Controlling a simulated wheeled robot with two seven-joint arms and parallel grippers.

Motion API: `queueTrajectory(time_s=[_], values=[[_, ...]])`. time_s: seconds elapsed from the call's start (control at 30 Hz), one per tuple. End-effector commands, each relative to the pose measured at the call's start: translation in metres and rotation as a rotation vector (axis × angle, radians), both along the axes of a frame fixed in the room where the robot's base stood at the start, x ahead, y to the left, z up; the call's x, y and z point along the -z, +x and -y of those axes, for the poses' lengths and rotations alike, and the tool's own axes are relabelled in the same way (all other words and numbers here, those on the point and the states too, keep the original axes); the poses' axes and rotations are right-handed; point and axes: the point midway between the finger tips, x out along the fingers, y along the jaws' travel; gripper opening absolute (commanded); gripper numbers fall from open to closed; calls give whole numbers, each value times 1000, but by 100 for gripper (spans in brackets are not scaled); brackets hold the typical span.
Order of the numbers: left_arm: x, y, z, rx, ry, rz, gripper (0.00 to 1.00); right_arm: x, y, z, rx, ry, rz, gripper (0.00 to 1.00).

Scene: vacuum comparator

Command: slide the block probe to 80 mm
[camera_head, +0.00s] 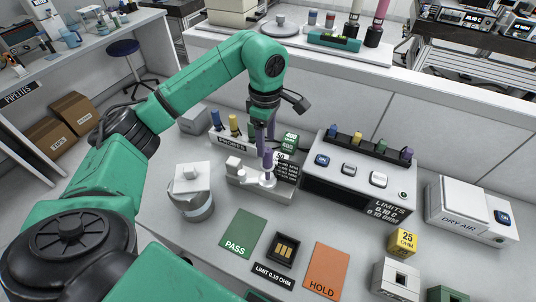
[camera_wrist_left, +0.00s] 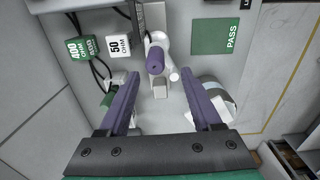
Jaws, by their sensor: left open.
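The block probe stands on a pale fixture (camera_head: 258,186) in the middle of the bench. Its upright purple handle (camera_head: 268,161) rises from a round white base, and the handle's top also shows in the left wrist view (camera_wrist_left: 155,61). My left gripper (camera_head: 264,143) points down just above the handle. In the left wrist view its two purple fingers (camera_wrist_left: 159,80) are spread wide, with the handle between and just beyond their tips, and a gap on both sides. I cannot read the millimetre scale. My right gripper is not in view.
A limits box (camera_head: 355,180) with several coloured plugs stands to the right of the fixture. A white and grey cylinder (camera_head: 192,192) stands to its left. Green 400 ohm (camera_wrist_left: 82,47) and white 50 ohm (camera_wrist_left: 118,46) blocks sit close by. A PASS mat (camera_head: 243,233) lies in front.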

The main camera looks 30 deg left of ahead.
Motion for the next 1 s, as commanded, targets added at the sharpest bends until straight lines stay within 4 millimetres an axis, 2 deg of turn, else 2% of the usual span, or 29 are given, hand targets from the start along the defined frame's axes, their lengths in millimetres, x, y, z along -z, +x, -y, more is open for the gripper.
queueTrajectory(time_s=[0.03,0.13,0.3,0.43,0.63,0.67,0.8,0.83,1.0], values=[[10,-1,0,0,0,-7,66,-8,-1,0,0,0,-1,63],[36,-1,0,0,-1,-8,66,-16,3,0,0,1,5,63],[69,0,1,-1,-2,-4,66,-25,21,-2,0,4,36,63],[79,1,0,-1,-1,-1,66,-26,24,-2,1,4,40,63],[81,1,0,0,-2,0,66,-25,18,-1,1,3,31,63],[81,1,0,0,-2,0,58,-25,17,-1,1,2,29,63],[80,1,0,0,-2,0,5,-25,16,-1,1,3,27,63],[80,1,0,0,-2,0,0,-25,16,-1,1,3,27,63],[80,1,1,0,-2,0,0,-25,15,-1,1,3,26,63]])
